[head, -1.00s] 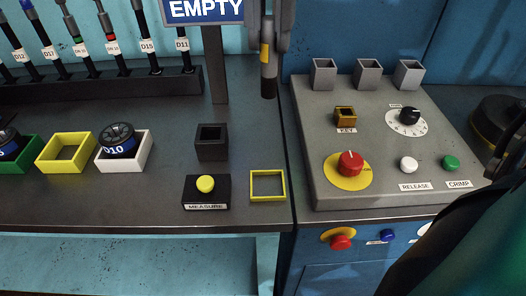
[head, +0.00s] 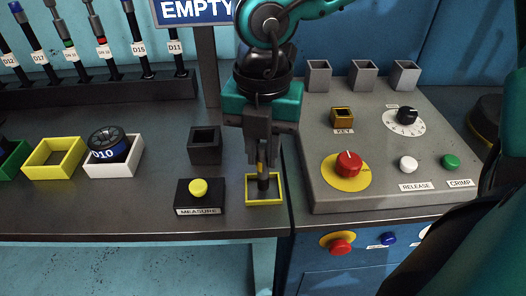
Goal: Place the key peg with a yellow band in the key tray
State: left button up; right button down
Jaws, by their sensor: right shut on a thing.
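The key peg (head: 263,183) is a dark upright peg, with a bit of its yellow band showing between the fingers. My right gripper (head: 261,165) is shut on its upper part, pointing down. The key tray (head: 281,201), a small yellow square frame on the dark bench, lies directly under it. The peg's lower end appears within the tray's outline; I cannot tell whether it touches the bottom. My left gripper is not in view.
The measure block (head: 200,197) with its yellow button stands just left of the tray. A dark square socket (head: 205,145) stands behind it. The grey control panel (head: 385,175) rises close on the right. A white bin (head: 114,169) holds a D10 part.

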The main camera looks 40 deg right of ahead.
jog(key=shift+f, duration=0.45)
jog(key=shift+f, duration=0.15)
jog(key=c, duration=1)
grip_release()
jog(key=shift+b, duration=0.3)
jog(key=shift+r+p, duration=0.45)
jog(key=shift+p, duration=0.05)
notch_tip(320, 180, up, 12)
jog(key=shift+f+p, duration=0.25)
jog(key=shift+p, duration=0.3)
